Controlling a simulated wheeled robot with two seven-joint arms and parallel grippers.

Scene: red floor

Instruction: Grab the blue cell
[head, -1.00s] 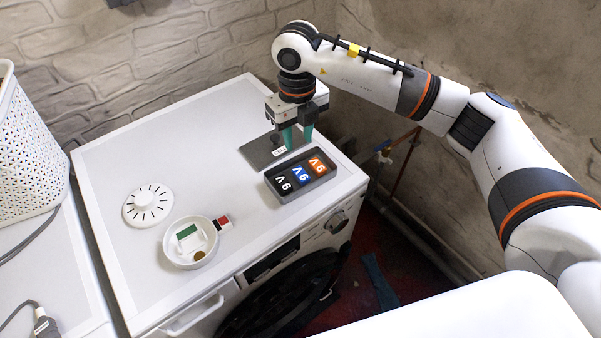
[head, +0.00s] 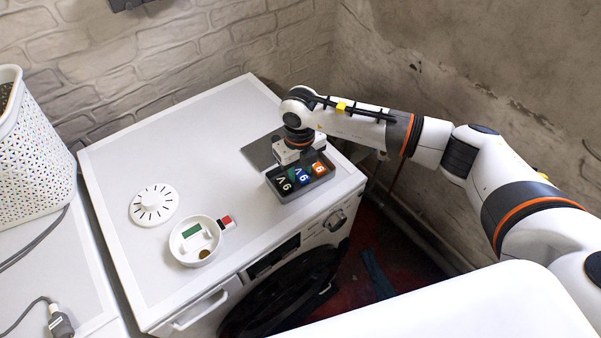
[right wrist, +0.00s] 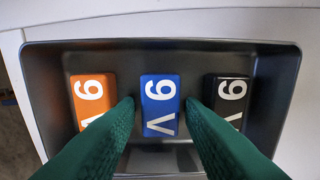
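The blue cell (head: 302,175), marked 9V, lies in a dark grey tray (head: 287,194) near the front right corner of the white washing machine. An orange cell (head: 319,167) and a black cell (head: 283,185) lie on either side of it. In the right wrist view the blue cell (right wrist: 160,104) is in the middle, between the green fingers of my right gripper (right wrist: 159,104). The fingers are apart, with a small gap on each side of the cell. In the head view my right gripper (head: 301,168) is low over the tray. My left gripper is not in view.
A round white dish (head: 195,242) with small parts and a white slotted disc (head: 153,204) lie left on the machine top. A flat dark plate (head: 262,152) is behind the tray. A white basket (head: 35,140) stands at the left.

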